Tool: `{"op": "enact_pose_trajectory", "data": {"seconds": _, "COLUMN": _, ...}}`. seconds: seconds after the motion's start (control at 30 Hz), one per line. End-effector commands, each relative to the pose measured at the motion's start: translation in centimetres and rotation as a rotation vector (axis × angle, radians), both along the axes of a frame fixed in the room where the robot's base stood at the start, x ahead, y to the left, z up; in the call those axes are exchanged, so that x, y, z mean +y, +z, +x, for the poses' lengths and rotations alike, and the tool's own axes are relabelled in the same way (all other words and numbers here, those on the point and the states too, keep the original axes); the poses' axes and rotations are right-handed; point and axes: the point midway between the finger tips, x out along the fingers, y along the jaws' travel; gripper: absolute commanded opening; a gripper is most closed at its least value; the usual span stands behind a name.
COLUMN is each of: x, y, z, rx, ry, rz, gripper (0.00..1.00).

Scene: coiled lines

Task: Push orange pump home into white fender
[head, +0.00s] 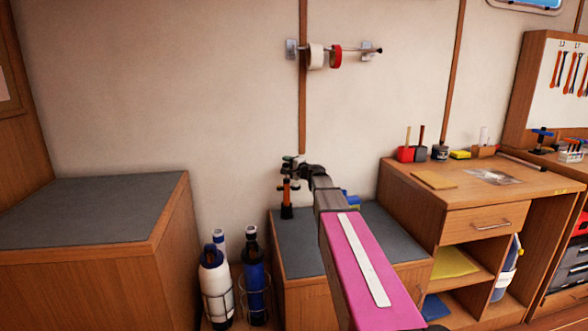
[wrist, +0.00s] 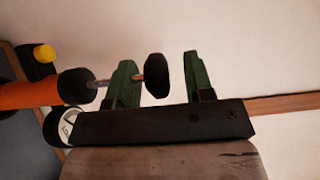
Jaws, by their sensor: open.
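The orange pump (head: 286,193) stands upright with a dark foot on the grey top of the low middle cabinet. In the wrist view its orange body (wrist: 30,94) lies at the left, with a metal rod and black knob (wrist: 156,75) pointing right. My gripper (head: 291,164) is open at the top of the pump. In the wrist view its green fingers (wrist: 160,78) are apart, and the knob shows between them; I cannot tell whether they touch it. The white fender (head: 215,283), with a dark blue upper end, stands in a wire rack left of that cabinet.
A blue fender (head: 253,272) stands beside the white one. A larger grey-topped cabinet (head: 95,205) is at the left. A wooden workbench (head: 470,190) with tools is at the right. A wall rod (head: 350,49) holds tape rolls above. A yellow-capped item (wrist: 44,52) shows behind the pump.

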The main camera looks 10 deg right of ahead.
Motion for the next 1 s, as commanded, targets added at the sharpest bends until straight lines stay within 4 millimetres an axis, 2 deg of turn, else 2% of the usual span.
{"op": "enact_pose_trajectory", "data": {"seconds": 0.1, "x": 0.54, "y": 0.00, "z": 0.79, "rx": 0.000, "ry": 0.001, "rz": 0.000, "gripper": 0.48}}
{"op": "enact_pose_trajectory", "data": {"seconds": 0.37, "x": 0.64, "y": 0.01, "z": 0.83, "rx": 0.000, "ry": 0.000, "rz": 0.000, "gripper": 0.48}}
{"op": "enact_pose_trajectory", "data": {"seconds": 0.4, "x": 0.64, "y": 0.01, "z": 0.83, "rx": 0.000, "ry": 0.000, "rz": 0.000, "gripper": 0.41}}
{"op": "enact_pose_trajectory", "data": {"seconds": 0.53, "x": 0.62, "y": 0.01, "z": 0.82, "rx": 0.000, "ry": 0.000, "rz": 0.000, "gripper": 0.00}}
{"op": "enact_pose_trajectory", "data": {"seconds": 0.6, "x": 0.62, "y": 0.01, "z": 0.82, "rx": 0.000, "ry": 0.000, "rz": 0.000, "gripper": 0.00}}
{"op": "enact_pose_trajectory", "data": {"seconds": 0.63, "x": 0.62, "y": 0.00, "z": 0.82, "rx": 0.000, "ry": 0.000, "rz": 0.000, "gripper": 0.14}}
{"op": "enact_pose_trajectory", "data": {"seconds": 0.67, "x": 0.62, "y": 0.00, "z": 0.82, "rx": 0.000, "ry": 0.000, "rz": 0.000, "gripper": 0.04}}
{"op": "enact_pose_trajectory", "data": {"seconds": 0.7, "x": 0.62, "y": 0.00, "z": 0.82, "rx": 0.000, "ry": 0.000, "rz": 0.000, "gripper": 0.00}}
{"op": "enact_pose_trajectory", "data": {"seconds": 1.0, "x": 0.61, "y": 0.00, "z": 0.82, "rx": 0.000, "ry": 0.000, "rz": 0.000, "gripper": 0.00}}
